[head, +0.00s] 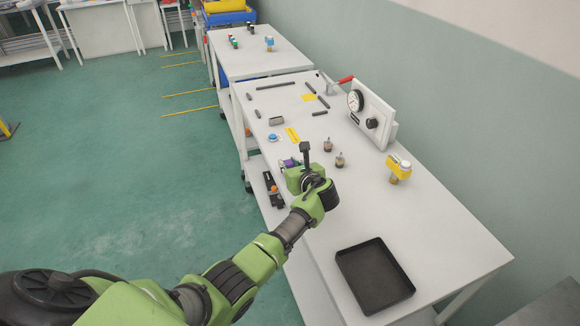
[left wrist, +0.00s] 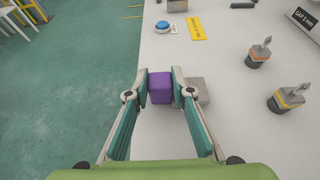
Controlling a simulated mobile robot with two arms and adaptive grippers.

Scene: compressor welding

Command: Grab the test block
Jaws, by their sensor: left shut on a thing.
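A purple block (left wrist: 160,90) sits between the two fingertips of my left gripper in the left wrist view, with a finger against each side. My left gripper (left wrist: 161,84) is shut on it, close over the left edge of the white table. In the head view a bit of the purple block (head: 289,163) shows just beyond the green wrist, which hides most of the fingers. A grey block (left wrist: 201,92) is partly hidden behind the right finger. I cannot tell whether the purple block touches the table. My right gripper is in neither view.
The white table (head: 440,232) holds a black tray (head: 374,276) at its near end. A blue button (head: 272,137) and yellow label (head: 292,134) lie beyond my gripper.

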